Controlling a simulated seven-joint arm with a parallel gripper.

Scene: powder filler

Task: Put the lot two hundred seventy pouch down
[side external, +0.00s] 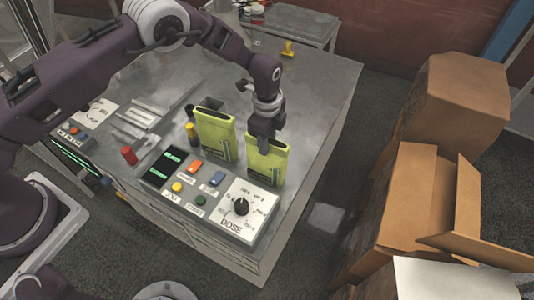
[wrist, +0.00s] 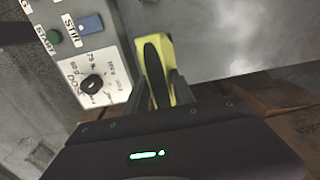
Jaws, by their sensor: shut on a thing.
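My gripper (side external: 265,132) is shut on a yellow-green pouch (side external: 267,163) with a dark open top. In the side external view the held pouch is upright behind the control panel, close to the table top. I cannot tell whether its base touches the table. In the wrist view the same pouch (wrist: 156,72) sits between my fingers (wrist: 162,88). A second yellow-green pouch (side external: 216,135) stands upright on the table to its left. The lot numbers on the pouches are too small to read.
The control panel (side external: 207,213) with coloured buttons and a dose dial (side external: 241,206) lies in front of the pouches. Bare table (side external: 325,105) lies to the right. Cardboard boxes (side external: 410,205) are beyond its edge.

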